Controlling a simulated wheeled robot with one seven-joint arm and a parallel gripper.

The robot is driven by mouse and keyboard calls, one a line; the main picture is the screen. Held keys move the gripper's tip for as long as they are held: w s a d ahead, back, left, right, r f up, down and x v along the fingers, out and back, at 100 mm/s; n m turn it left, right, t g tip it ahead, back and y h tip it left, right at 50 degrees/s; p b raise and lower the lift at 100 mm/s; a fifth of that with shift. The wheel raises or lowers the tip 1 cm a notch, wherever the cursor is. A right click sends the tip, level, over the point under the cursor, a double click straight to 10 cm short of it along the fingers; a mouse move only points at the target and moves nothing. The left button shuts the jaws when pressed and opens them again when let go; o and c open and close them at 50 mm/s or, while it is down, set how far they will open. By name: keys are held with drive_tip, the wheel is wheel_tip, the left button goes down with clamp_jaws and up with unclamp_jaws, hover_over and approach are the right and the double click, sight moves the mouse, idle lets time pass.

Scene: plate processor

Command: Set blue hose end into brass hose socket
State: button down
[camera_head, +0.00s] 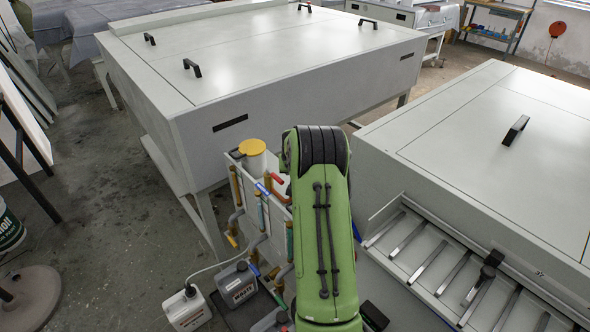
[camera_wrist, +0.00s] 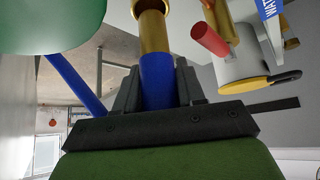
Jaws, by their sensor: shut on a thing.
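In the wrist view my gripper (camera_wrist: 157,92) is shut on the blue hose end (camera_wrist: 157,72), with one dark finger on each side. A brass tube (camera_wrist: 154,32), which looks like the hose socket, stands directly in line beyond the blue piece. Its far end has a round rim near the top edge. The blue and brass pieces meet or overlap in the picture; I cannot tell whether one is inside the other. A second blue length (camera_wrist: 72,82) runs slanting behind the gripper at left. In the head view my green arm hides the gripper and hose end.
A panel with brass pipes (camera_head: 235,186) and a yellow-lidded container (camera_head: 253,152) stands left of my arm. A red handle (camera_wrist: 210,40) is close right of the brass tube. Large grey cabinets (camera_head: 270,55) flank the space.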

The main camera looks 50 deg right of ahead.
drive_tip(key=shift+b, duration=0.3)
drive_tip(key=shift+f+b, duration=0.25)
drive_tip(key=shift+b, duration=0.05)
drive_tip(key=shift+f, duration=0.1)
idle(0.4)
drive_tip(key=shift+f+b, duration=0.7)
drive_tip(key=shift+b, duration=0.05)
drive_tip(key=shift+f, duration=0.1)
